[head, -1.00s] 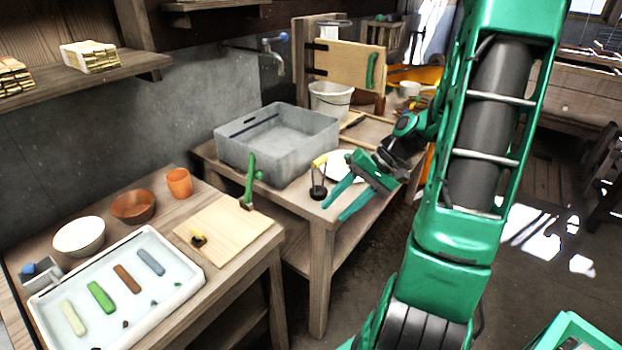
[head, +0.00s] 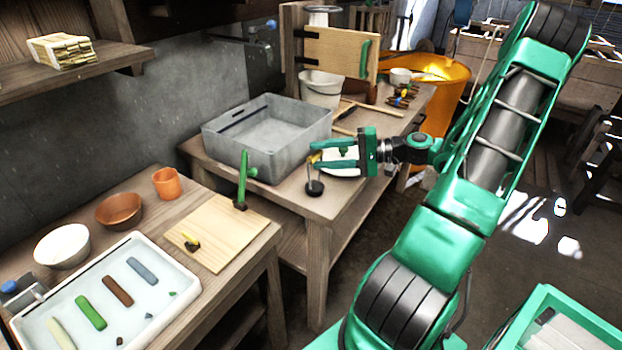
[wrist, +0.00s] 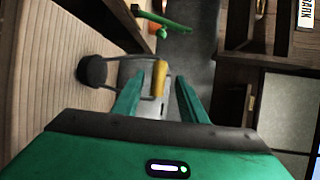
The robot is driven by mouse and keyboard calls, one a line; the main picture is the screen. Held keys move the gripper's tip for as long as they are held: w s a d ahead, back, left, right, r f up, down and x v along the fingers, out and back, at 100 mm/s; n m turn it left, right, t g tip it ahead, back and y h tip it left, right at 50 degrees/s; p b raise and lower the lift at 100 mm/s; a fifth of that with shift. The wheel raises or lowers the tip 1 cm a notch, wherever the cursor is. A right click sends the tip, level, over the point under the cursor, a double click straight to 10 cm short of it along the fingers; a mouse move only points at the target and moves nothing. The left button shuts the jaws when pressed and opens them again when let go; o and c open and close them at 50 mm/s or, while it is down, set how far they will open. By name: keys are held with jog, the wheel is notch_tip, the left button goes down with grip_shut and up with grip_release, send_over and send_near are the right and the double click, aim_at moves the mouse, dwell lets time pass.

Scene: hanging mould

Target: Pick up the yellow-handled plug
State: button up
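The yellow-handled plug (head: 314,188) stands on the front edge of the middle table, with a round black base and a wire stem up to a yellow grip. In the wrist view its yellow handle (wrist: 159,78) lies between my fingertips in the picture, and its black base is to the left. My gripper (head: 314,154) is open and level, its two green fingers at the height of the handle. I see a gap on both sides of the handle in the wrist view (wrist: 159,88). Part of the handle is hidden by the fingers in the head view.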

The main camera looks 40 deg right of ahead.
jog(key=x, duration=0.6)
jog(key=shift+a+f, duration=0.2)
jog(key=shift+a, duration=0.15)
jog(key=shift+c, duration=0.4)
grip_shut()
